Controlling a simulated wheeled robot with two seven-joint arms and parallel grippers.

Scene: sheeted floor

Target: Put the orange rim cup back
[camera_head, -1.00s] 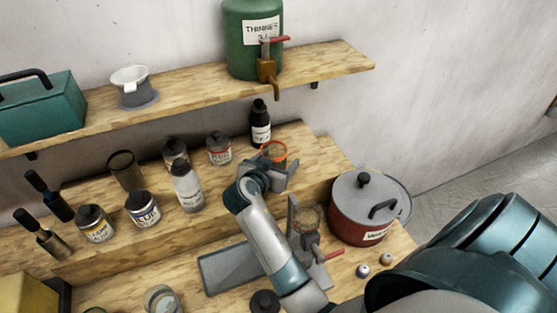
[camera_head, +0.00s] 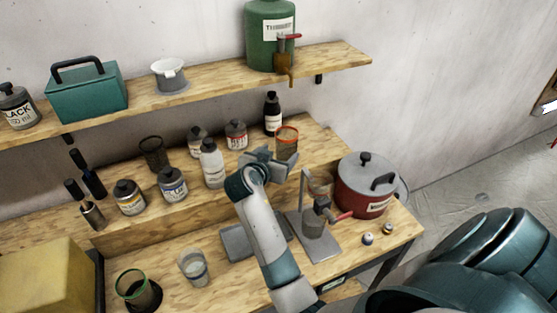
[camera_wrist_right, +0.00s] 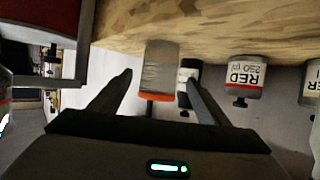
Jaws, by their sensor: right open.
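The orange rim cup (camera_head: 287,143) stands upright on the raised wooden shelf step, near its right end. My left gripper is not in view.
A black bottle (camera_head: 272,114) stands close behind the cup, and a red-label jar (camera_head: 236,135) is to its left. A red pot (camera_head: 362,190) and a stand with a red-handled tap (camera_head: 318,220) are at the right. A green-rimmed cup (camera_head: 138,290) is at the front left.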

